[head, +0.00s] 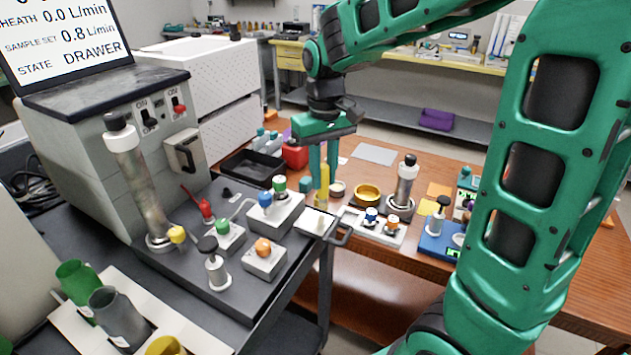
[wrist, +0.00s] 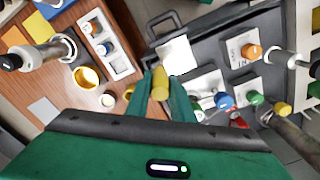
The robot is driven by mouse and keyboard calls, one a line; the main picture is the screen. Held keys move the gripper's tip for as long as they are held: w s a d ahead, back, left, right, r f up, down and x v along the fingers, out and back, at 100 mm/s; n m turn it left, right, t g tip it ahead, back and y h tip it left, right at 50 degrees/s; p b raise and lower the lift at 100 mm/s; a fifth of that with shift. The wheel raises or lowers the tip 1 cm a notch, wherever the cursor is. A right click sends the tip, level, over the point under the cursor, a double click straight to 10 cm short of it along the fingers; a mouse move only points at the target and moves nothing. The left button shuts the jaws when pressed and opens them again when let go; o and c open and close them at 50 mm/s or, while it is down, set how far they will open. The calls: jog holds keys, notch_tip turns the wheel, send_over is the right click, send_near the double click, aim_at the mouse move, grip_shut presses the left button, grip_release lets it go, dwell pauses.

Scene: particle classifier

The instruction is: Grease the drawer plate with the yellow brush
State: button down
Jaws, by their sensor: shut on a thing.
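My gripper (head: 322,178) is shut on the yellow brush (head: 324,188), which hangs upright between the fingers. In the wrist view the brush (wrist: 160,85) shows as a yellow end between the green fingertips (wrist: 160,98). The pale drawer plate (head: 309,223) lies flat at the right edge of the dark bench, beside a drawer handle (head: 344,234). The plate (wrist: 177,55) also shows just beyond the brush in the wrist view. The brush's lower end is over or close to the plate; I cannot tell whether they touch.
Boxes with coloured knobs (head: 264,254) and a metal cylinder (head: 133,190) stand on the dark bench. On the wooden table are a gold dish (head: 367,194), a white tray (head: 388,236) and another metal cylinder (head: 404,185). A black tray (head: 252,167) lies behind.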

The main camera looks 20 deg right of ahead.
jog(key=shift+r, duration=0.55)
jog(key=shift+a+r, duration=0.2)
jog(key=shift+r, duration=0.1)
jog(key=shift+a+r, duration=0.1)
jog(key=shift+r, duration=2.3)
jog(key=shift+f, duration=0.2)
